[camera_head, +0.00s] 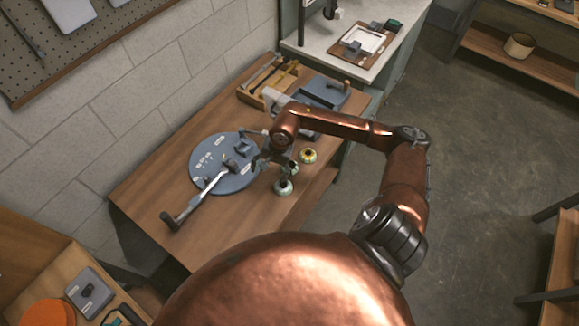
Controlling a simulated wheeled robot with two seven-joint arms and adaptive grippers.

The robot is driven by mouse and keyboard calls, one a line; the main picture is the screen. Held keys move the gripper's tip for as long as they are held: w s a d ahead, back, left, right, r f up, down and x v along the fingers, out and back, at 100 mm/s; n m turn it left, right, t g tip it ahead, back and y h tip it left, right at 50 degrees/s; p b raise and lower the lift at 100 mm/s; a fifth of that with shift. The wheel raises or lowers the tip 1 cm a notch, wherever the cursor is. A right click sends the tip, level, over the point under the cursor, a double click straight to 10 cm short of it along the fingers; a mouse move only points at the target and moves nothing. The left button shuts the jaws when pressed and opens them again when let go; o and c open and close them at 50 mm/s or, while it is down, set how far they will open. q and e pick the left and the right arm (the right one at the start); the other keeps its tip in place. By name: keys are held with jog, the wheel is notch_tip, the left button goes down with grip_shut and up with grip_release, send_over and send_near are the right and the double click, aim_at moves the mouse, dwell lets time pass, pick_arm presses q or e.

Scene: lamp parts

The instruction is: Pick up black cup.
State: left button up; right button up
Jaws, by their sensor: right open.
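My right gripper (262,160) is open at the right edge of a round blue-grey disc (208,176) on the wooden table. A small greenish cup-like part (283,187) stands just below the gripper. I cannot tell which, if any, is the black cup; the parts are small. Contact between the gripper and these parts is unclear. My left gripper is out of view.
A lamp-like arm with a dark end (180,216) reaches from the disc toward the table's left edge. A wooden tool tray (268,84) and a blue-grey box (324,92) stand at the back. The table's front strip is clear.

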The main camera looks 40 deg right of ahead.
jog(key=d+h, duration=0.1)
jog(key=d, duration=0.3)
jog(key=d+h, duration=0.2)
jog(key=d, duration=0.3)
jog(key=shift+d+r+n+g, duration=0.1)
jog(key=shift+r+n+g, duration=0.1)
jog(key=shift+n+g, duration=0.2)
jog(key=shift+h, duration=0.3)
jog(key=f, duration=0.2)
jog(key=f+p, duration=0.1)
jog(key=f, duration=0.2)
jog(key=d+f+p, duration=0.1)
jog(key=f, duration=0.1)
jog(key=shift+w+f, duration=0.25)
jog(key=shift+w, duration=0.15)
jog(key=c, duration=1.3)
